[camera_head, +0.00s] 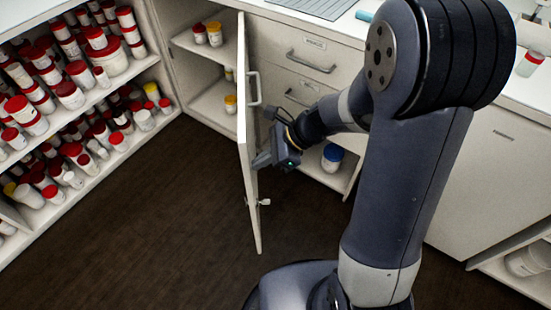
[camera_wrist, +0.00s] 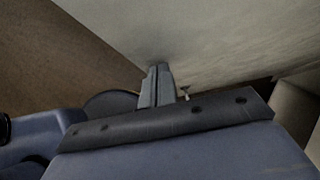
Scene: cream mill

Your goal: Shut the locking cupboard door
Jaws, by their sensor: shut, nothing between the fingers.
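The cupboard door (camera_head: 247,150) stands wide open in the head view, seen nearly edge-on. Its handle (camera_head: 254,88) and a small lock fitting (camera_head: 264,202) are on its right face. The cupboard (camera_head: 212,100) lies open to the left, with a few jars on its shelves. My gripper (camera_head: 260,161) is at the door's right face, below the handle, with shut, empty fingers. In the wrist view, the shut fingers (camera_wrist: 158,72) point at a pale surface, apparently the door (camera_wrist: 230,45). The fingertips are at or very near it; I cannot tell whether they touch.
Open shelves (camera_head: 85,92) full of red-lidded jars stand at the left. Drawers (camera_head: 305,55) and a lower shelf with a blue-lidded jar (camera_head: 332,156) are right of the door. The dark floor (camera_head: 150,220) left of the door is clear.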

